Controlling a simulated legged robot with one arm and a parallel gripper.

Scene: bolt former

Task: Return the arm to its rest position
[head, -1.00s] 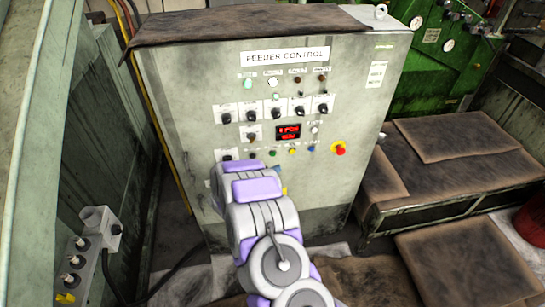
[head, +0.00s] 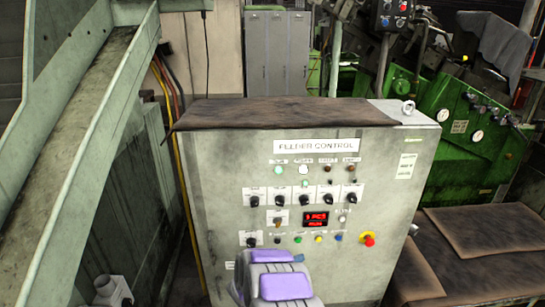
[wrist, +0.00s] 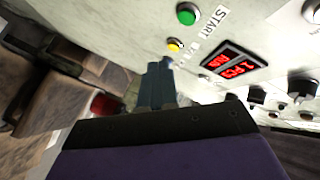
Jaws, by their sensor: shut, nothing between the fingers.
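My arm (head: 284,283) shows at the bottom middle of the head view, in front of the grey feeder control cabinet (head: 225,215). Its gripper end is hidden there by my own arm links. In the wrist view my gripper (wrist: 160,68) is shut with nothing between its fingers. It points towards the cabinet's panel; whether it touches the panel cannot be told. A green button (wrist: 186,14), a yellow button (wrist: 175,45) and a lit red display (wrist: 228,62) lie close by in the wrist view.
The cabinet carries several switches, a red emergency button (head: 368,239) and a brown cover (head: 270,112) on top. A sloped metal chute (head: 75,130) stands at left. A brown-topped bench (head: 485,236) and green machinery (head: 455,140) stand at right.

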